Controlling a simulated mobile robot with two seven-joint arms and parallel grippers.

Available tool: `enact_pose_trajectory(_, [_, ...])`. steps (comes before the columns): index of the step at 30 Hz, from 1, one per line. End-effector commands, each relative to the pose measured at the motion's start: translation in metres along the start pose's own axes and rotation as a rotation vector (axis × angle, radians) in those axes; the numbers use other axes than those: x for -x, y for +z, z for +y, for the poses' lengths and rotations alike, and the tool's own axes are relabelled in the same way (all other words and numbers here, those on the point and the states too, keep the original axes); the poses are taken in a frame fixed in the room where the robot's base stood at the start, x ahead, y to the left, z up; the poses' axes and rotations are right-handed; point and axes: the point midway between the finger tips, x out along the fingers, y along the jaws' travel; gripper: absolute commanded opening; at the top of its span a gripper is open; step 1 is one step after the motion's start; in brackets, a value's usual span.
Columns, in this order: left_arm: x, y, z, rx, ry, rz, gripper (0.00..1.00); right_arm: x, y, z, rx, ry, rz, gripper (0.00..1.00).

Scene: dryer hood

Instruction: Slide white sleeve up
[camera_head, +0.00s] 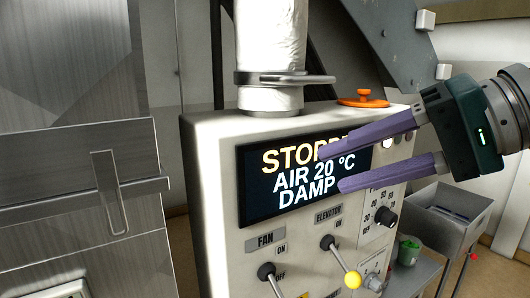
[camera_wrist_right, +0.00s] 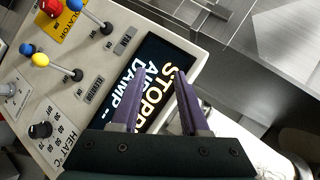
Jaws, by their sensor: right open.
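The white sleeve (camera_head: 268,40) is an upright wrinkled tube standing on top of the control box. A metal ring clamp (camera_head: 285,78) with a loop toward the right goes around it near its lower end. In the right wrist view a whitish form that may be the sleeve (camera_wrist_right: 250,155) shows at the lower right, partly hidden by my gripper. My right gripper (camera_head: 328,168) has purple fingers, is open and empty, and is in front of the display, right of and below the sleeve. It also shows in the right wrist view (camera_wrist_right: 155,100). My left gripper is not in view.
The control box (camera_head: 215,160) carries a display (camera_head: 262,195) reading STOPPED, AIR 20 °C, DAMP. A yellow-knobbed lever (camera_head: 352,279) and a fan lever (camera_head: 266,270) stick out below. An orange lid (camera_head: 363,98) lies on top. A metal cabinet (camera_head: 75,80) stands left and a grey bin (camera_head: 450,215) right.

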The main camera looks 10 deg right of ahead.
Motion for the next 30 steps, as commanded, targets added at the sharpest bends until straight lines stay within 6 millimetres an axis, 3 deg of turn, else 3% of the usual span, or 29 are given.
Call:
enact_pose_trajectory(1, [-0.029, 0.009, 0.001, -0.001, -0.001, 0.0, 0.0, 0.003, -0.023, 0.002, -0.087, -0.06, 0.042, 0.45])
enact_pose_trajectory(3, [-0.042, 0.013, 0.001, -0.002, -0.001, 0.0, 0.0, 0.02, -0.05, -0.016, -0.214, -0.151, 0.077, 0.45])
enact_pose_trajectory(6, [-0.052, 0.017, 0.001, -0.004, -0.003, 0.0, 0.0, 0.042, -0.076, -0.036, -0.342, -0.251, 0.108, 0.45])
enact_pose_trajectory(11, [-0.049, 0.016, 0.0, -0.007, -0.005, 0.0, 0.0, 0.056, -0.093, -0.055, -0.426, -0.318, 0.12, 0.45])
enact_pose_trajectory(14, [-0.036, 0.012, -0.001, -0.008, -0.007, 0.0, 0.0, 0.047, -0.096, -0.064, -0.431, -0.323, 0.117, 0.45])
enact_pose_trajectory(21, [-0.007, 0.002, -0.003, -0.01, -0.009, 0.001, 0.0, 0.003, -0.104, -0.077, -0.429, -0.32, 0.116, 0.45])
enact_pose_trajectory(30, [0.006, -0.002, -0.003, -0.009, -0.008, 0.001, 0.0, -0.033, -0.108, -0.081, -0.424, -0.316, 0.118, 0.45])
